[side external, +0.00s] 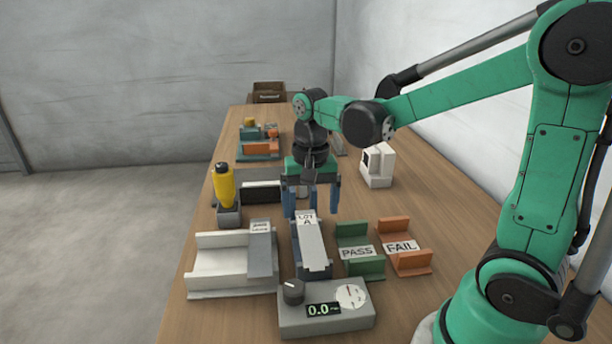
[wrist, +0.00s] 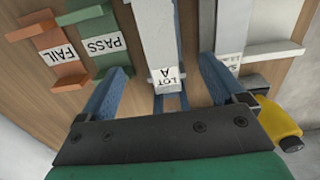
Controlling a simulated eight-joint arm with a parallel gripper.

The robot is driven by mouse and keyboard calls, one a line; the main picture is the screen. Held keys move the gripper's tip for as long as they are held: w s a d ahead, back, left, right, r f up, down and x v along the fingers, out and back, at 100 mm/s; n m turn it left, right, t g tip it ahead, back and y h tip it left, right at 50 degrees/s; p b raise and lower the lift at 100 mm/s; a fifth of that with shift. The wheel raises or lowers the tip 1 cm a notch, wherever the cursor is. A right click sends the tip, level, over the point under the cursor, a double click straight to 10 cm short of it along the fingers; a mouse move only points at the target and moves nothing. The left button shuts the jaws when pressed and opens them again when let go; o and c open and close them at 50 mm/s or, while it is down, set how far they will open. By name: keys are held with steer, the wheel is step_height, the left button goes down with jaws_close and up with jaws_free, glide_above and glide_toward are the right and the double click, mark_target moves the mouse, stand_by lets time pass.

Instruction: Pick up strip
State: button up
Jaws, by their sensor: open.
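A long pale strip (side external: 313,246) with a "LOT A" label at its far end lies on a dark blue-grey holder (side external: 298,263) in the middle of the table. The strip also shows in the wrist view (wrist: 158,40), its labelled end towards my gripper. My gripper (side external: 312,211) points down over the labelled end, its blue fingers open. In the wrist view the fingers of my gripper (wrist: 164,68) appear on either side of the strip with gaps. Nothing is held. I cannot tell the exact height of the fingertips against the strip.
A white tray with a grey labelled piece (side external: 262,252) stands left. Green PASS (side external: 358,263) and orange FAIL (side external: 408,262) holders stand right. A grey meter reading 0.0 (side external: 326,312) is in front. A yellow bottle (side external: 223,184) and a white device (side external: 378,165) stand farther back.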

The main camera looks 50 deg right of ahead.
mark_target(310, 235)
steer(key=shift+f, duration=2.7)
jaws_close()
